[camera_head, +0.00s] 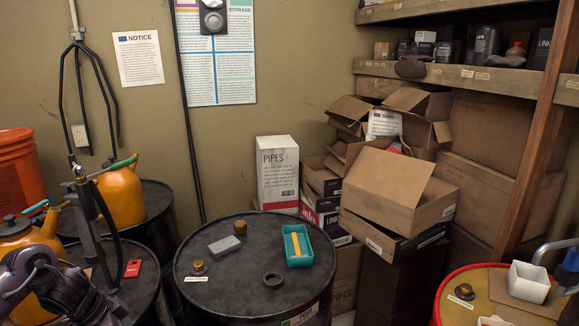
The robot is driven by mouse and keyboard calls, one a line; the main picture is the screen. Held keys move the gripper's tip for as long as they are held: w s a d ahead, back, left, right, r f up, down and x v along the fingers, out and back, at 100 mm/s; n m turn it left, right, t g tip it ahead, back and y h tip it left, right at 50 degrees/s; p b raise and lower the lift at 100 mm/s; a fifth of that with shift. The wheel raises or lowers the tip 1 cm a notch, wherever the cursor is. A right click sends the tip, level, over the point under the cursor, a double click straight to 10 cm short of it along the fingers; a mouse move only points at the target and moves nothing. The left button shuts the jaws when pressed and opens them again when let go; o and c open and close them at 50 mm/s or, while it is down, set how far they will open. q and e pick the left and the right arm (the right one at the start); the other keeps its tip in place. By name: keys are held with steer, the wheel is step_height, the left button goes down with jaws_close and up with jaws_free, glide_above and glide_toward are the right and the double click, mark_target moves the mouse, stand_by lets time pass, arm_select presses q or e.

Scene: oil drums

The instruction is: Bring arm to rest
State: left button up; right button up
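At the lower left corner, a purple-grey and black jointed part, which looks like my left arm, shows in front of the drums and an orange can. I cannot make out two fingertips on it, so I cannot tell whether that gripper is open or shut. No arm or gripper of mine can be made out with certainty on the right side.
Orange cans (122,196) stand left. A red-rimmed drum (455,308) bears a white container (528,282). Cardboard boxes (385,182) stand behind.

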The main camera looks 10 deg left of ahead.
arm_select(q)
steer(key=s+d+f+n+t, duration=0.1)
steer(key=d+f, duration=0.1)
steer(key=f, duration=0.9)
steer(key=s+d+f+n, duration=0.2)
steer(key=d+f, duration=0.1)
steer(key=f, duration=0.7)
steer(key=s+d+f+n+t, duration=0.1)
steer(key=d+f, duration=0.1)
steer(key=f, duration=0.9)
steer(key=s+d+f+n+g+y, duration=0.1)
steer(key=s+d+f, duration=0.2)
steer(key=s+f, duration=0.35)
steer(key=s+d+f+n+g, duration=0.1)
steer(key=s+d+f, duration=0.2)
steer(key=s+f, duration=0.35)
steer(key=s+d+f+g+y, duration=0.1)
steer(key=s+d+f, duration=0.2)
steer(key=s, duration=0.6)
steer(key=s+d+f+g, duration=0.1)
steer(key=s+d+f, duration=0.3)
steer(key=s, duration=0.6)
steer(key=shift+s+d+f+m+g+y, duration=0.2)
steer(key=shift+d+m+g+y, duration=0.15)
steer(key=shift+d, duration=0.2)
arm_select(e)
steer(key=shift+s+d, duration=0.15)
steer(key=shift+s, duration=0.3)
